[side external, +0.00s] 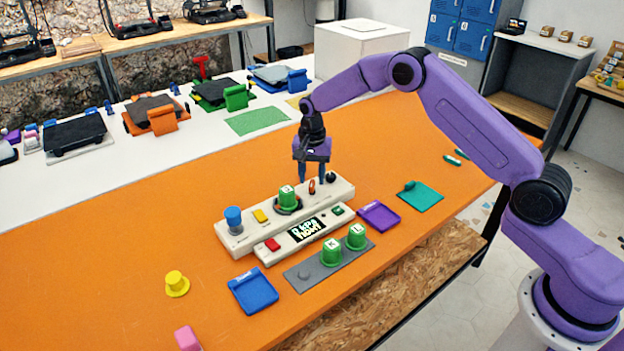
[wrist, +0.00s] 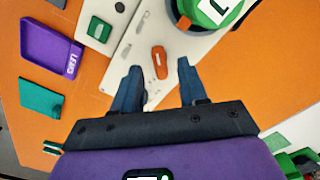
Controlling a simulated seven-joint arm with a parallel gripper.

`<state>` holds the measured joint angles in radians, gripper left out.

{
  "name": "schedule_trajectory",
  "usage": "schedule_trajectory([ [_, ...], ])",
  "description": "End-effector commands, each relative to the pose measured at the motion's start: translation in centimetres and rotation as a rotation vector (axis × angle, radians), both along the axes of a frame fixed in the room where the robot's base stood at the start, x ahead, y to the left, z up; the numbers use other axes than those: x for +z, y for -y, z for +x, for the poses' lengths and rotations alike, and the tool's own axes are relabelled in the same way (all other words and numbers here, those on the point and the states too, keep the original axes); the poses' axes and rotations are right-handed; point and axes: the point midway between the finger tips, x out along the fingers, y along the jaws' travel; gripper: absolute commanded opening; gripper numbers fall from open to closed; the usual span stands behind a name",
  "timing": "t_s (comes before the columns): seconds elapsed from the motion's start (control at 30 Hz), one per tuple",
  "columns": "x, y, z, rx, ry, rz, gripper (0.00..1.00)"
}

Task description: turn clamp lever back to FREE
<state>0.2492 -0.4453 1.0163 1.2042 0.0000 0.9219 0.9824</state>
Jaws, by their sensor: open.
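The clamp lever, a small orange-red handle (side external: 312,187), stands on the long cream console (side external: 240,237), right of a round holder with a green labelled piece (side external: 287,197). In the wrist view the lever (wrist: 159,62) lies between my two blue fingertips, with a visible gap on each side. My gripper (side external: 312,178) points down just over the console and is open with nothing held. It also shows in the wrist view (wrist: 159,68). I cannot read any lever markings, so its setting is unclear. The green piece's edge (wrist: 205,12) is close to the right finger.
A black knob (side external: 331,177) is just right of my gripper. A blue knob (side external: 233,218), yellow button (side external: 259,215) and display (side external: 307,229) are on the console side. A grey plate (side external: 303,276) with two green pieces and a purple tray (side external: 379,216) lie in front.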

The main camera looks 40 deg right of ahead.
Motion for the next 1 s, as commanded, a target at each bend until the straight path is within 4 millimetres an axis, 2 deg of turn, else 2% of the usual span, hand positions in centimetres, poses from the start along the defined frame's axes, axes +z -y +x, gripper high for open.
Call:
schedule_trajectory([
  [0.2,-1.6,0.0,0.0,0.001,0.001,0.001,0.43],
  [0.5,-1.7,0.0,0.0,0.001,0.001,0.0,0.43],
  [0.63,-1.7,0.0,0.0,0.001,0.001,0.0,0.0],
  [1.0,-1.7,0.0,0.0,0.03,0.001,0.001,0.0],
])
